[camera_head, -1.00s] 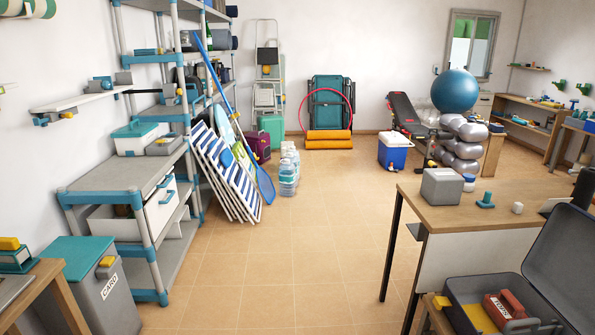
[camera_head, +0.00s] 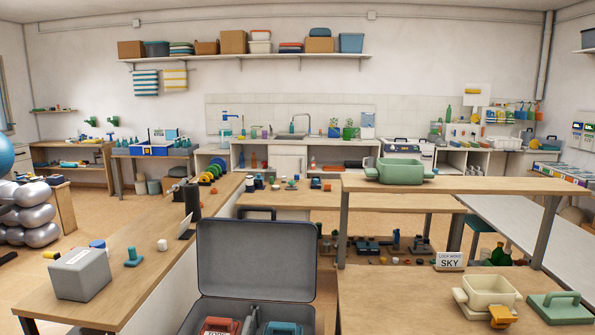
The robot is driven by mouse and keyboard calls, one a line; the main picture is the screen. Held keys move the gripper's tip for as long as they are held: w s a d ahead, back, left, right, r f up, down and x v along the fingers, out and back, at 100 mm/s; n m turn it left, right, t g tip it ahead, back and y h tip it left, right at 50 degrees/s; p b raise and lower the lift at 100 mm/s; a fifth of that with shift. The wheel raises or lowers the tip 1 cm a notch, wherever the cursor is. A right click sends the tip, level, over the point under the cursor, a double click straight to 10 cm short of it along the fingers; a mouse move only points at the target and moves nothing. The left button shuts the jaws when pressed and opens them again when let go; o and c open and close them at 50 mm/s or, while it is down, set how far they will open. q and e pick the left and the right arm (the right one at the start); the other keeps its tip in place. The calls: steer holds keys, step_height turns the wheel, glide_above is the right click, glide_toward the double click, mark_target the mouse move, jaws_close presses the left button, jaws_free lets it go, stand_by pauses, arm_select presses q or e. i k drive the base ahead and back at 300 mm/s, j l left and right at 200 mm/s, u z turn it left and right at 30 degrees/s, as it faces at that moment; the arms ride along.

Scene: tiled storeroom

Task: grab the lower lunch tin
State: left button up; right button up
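A cream open box with side handles (camera_head: 489,294), tin-like, stands on the lower wooden tabletop at the right. An orange-yellow block (camera_head: 503,317) sits at its front. A green lid with a handle (camera_head: 561,308) lies to its right. A similar green box with side handles (camera_head: 400,171) stands on the raised wooden shelf above. The cream box is the lower of the two. Neither of my grippers shows in the head view.
The raised shelf (camera_head: 500,186) and its posts stand over the back of the lower tabletop (camera_head: 390,300). An open grey case (camera_head: 256,254) is left of this table.

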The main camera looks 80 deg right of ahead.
mark_target(389, 171)
steer(key=z, duration=2.25)
